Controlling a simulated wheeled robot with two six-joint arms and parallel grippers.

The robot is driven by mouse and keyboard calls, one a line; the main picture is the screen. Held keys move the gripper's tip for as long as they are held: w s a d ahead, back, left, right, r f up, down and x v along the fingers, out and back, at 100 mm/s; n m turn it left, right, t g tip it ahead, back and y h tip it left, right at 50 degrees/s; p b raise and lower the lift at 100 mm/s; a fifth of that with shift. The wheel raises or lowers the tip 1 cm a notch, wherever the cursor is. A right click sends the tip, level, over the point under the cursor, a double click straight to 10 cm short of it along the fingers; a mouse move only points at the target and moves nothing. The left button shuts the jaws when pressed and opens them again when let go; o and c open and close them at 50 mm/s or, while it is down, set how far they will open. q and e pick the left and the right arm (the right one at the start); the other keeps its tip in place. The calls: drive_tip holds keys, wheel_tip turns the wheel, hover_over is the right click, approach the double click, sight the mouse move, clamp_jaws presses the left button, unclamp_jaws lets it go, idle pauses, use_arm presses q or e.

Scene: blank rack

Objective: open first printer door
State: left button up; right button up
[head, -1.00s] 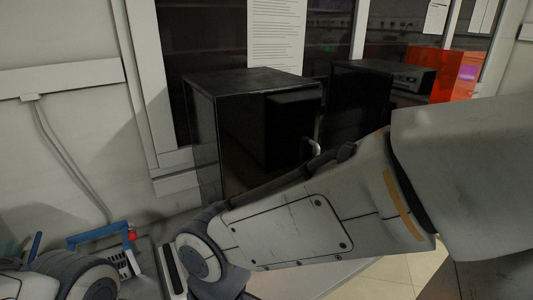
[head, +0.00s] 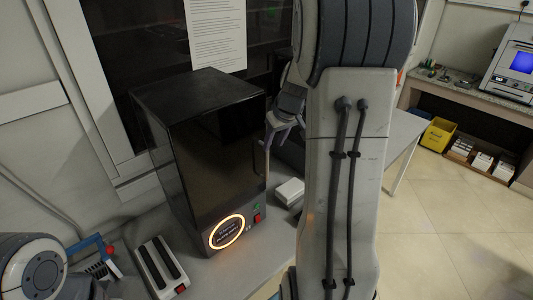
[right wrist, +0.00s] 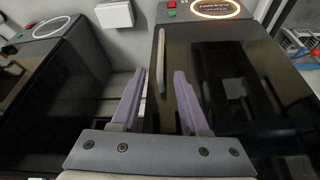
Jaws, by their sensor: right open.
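The first printer is a glossy black box (head: 205,150) on the bench, with a lit orange ring on its lower front. Its dark front door (right wrist: 215,65) looks shut. A pale bar handle (right wrist: 162,60) runs along the door's edge in the right wrist view. My right gripper (head: 272,138) is beside that edge. In the right wrist view my right gripper (right wrist: 160,76) is open, its two purple fingers apart. The handle shows in the gap between the fingers, and contact cannot be told. My left gripper is not in view.
A second black printer (right wrist: 60,75) stands beside the first in the right wrist view; my arm hides it in the head view. A white box (head: 290,191) lies between them. A black-and-white device (head: 160,265) and a blue-handled item (head: 92,250) are at the left.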

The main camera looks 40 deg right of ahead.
sight(268, 157)
drive_tip(key=p+x, duration=0.2)
drive_tip(key=x, duration=0.8)
drive_tip(key=shift+s, duration=0.1)
clamp_jaws()
idle(1.1)
